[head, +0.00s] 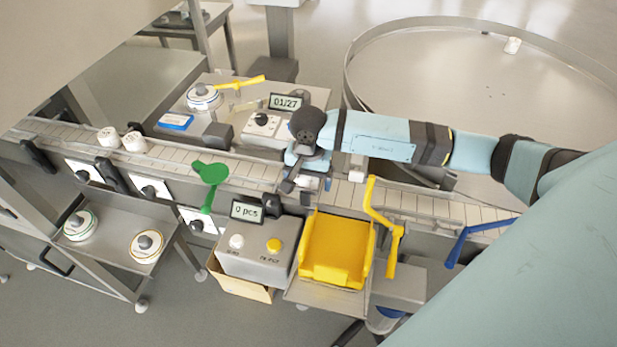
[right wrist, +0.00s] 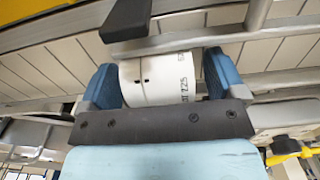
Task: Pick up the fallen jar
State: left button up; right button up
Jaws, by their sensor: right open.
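The white fallen jar (right wrist: 155,80) lies on its side on the conveyor in the right wrist view, with dark print on its wall. My right gripper (right wrist: 163,82) is open around it, with one blue finger on each side of the jar; I cannot tell whether either touches it. In the head view my right gripper (head: 302,185) is low over the middle of the conveyor (head: 240,172) and mostly hides the jar there. My left gripper is not in view.
Two white jars, one (head: 108,137) beside another (head: 134,141), are on the conveyor at left. A green paddle (head: 210,173), a yellow tray (head: 337,247) and a yellow lever (head: 385,225) stand close to the gripper. A round table (head: 480,85) at upper right is mostly clear.

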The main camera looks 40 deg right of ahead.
jog(key=shift+c, duration=0.5)
jog(key=c, duration=0.9)
jog(key=shift+r, duration=0.1)
jog(key=shift+c, duration=0.2)
